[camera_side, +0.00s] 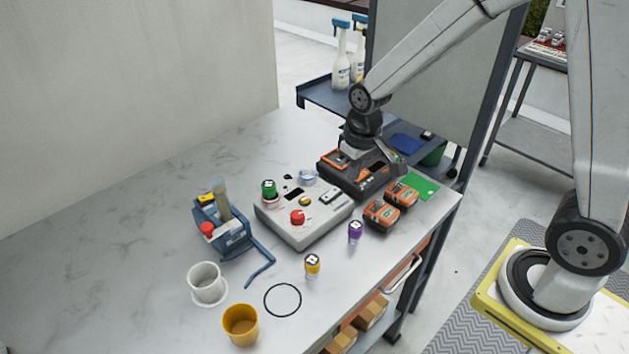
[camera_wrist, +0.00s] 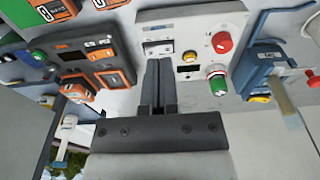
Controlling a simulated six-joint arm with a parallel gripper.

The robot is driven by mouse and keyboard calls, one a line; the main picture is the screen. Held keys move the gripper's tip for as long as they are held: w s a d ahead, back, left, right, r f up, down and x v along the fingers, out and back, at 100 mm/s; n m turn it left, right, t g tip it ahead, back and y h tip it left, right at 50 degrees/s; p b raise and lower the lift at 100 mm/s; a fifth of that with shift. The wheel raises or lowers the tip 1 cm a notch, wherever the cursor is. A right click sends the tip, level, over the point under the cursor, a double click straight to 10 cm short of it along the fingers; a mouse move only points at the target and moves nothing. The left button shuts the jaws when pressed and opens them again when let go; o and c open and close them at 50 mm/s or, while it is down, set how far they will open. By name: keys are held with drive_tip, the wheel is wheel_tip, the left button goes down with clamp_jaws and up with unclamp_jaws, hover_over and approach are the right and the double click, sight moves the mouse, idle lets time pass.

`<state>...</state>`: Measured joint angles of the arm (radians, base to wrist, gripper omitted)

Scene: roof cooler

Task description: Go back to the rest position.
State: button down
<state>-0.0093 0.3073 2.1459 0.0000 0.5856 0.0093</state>
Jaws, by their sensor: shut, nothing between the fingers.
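My gripper (camera_wrist: 159,66) is shut and empty in the wrist view, its two dark fingers together. The fingers overlap the edge of the white control box (camera_wrist: 205,28) in that view; I cannot tell the height between them. In the side view my wrist hangs over the back of the dark battery charger (camera_side: 375,183), and the fingertips are hard to make out there. The control box also shows in the side view (camera_side: 318,226), with a red knob (camera_side: 297,217) and a green-topped knob (camera_side: 269,188). The charger also shows in the wrist view (camera_wrist: 92,68).
Two orange batteries (camera_side: 381,214) (camera_side: 401,194) stand right of the box. A blue tool holder (camera_side: 222,229), a white mug (camera_side: 206,282), a yellow cup (camera_side: 240,324), a yellow-topped piece (camera_side: 312,265) and a purple-topped piece (camera_side: 355,232) stand around it. Spray bottles (camera_side: 341,60) stand behind. The table's left is clear.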

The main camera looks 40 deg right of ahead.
drive_tip(key=s+t, duration=0.1)
drive_tip(key=s, duration=0.9)
drive_tip(key=shift+d+r, duration=0.15)
drive_tip(key=shift+d, duration=0.05)
idle(0.6)
